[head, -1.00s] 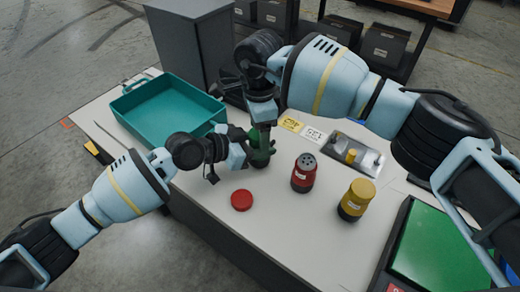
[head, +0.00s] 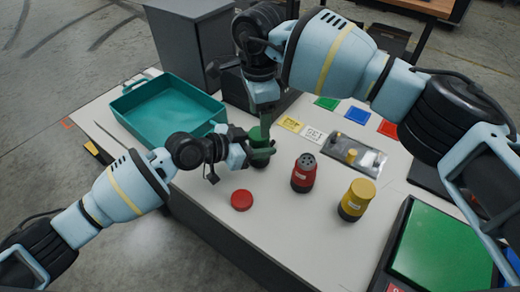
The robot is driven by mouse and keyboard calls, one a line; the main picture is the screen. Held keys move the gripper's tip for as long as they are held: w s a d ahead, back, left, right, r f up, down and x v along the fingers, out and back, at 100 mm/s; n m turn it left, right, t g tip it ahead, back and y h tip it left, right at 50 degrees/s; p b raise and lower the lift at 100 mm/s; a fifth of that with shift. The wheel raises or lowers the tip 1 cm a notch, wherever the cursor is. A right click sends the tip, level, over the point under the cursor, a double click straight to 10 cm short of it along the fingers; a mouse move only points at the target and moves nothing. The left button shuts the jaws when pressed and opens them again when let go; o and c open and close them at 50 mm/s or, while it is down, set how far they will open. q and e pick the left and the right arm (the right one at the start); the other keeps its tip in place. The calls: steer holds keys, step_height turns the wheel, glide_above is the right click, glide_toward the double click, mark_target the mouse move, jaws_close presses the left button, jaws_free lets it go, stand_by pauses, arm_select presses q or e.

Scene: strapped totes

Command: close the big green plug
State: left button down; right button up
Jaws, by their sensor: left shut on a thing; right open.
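The big green plug (head: 259,158) stands upright on the table near the teal tote. My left gripper (head: 246,152) is shut on it from the left side. Its green top (head: 256,133) shows just above the jaws, but I cannot tell whether a cap is fully seated there. My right gripper (head: 268,112) is open and sits above and just behind the plug, pointing down; its fingertips are hard to make out.
A red plug (head: 304,174) with a holed top and a yellow plug (head: 357,199) stand to the right. A loose red cap (head: 241,200) lies in front. A teal tote (head: 168,108) is at the left; a metal tray (head: 368,160) and coloured cards (head: 356,115) lie behind.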

mark_target(266, 142)
steer(key=shift+r+n, duration=1.5)
steer(key=shift+r, duration=0.2)
steer(key=shift+f, duration=4.05)
steer(key=c, duration=1)
steer(key=shift+m, duration=1.7)
steer(key=o, duration=1.1)
